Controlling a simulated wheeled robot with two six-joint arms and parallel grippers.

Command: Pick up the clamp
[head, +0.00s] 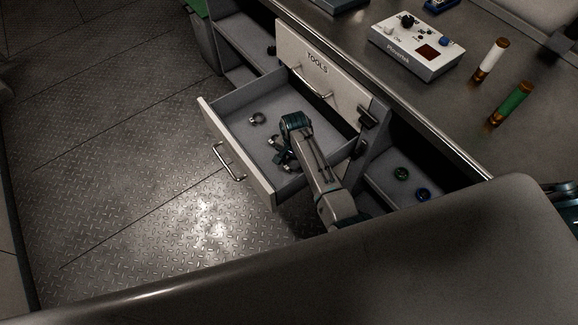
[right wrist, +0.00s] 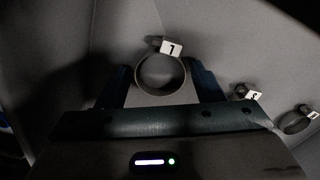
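An open drawer (head: 234,152) in the cabinet holds several small ring-shaped metal clamps. My right gripper reaches down into the drawer. In the right wrist view its two fingers are apart, on either side of a ring clamp (right wrist: 161,75) with a white numbered tag. Gaps show between ring and fingers. Two more tagged clamps (right wrist: 243,92) (right wrist: 297,120) lie to the right. My left gripper is not in view.
A panel labelled TOOLS (head: 316,62) with a handle stands behind the drawer. The worktop holds a white control box (head: 415,48), an orange-and-white cylinder (head: 491,60) and a green one (head: 511,103). A compartment right of the drawer holds small rings (head: 401,174). The floor at left is clear.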

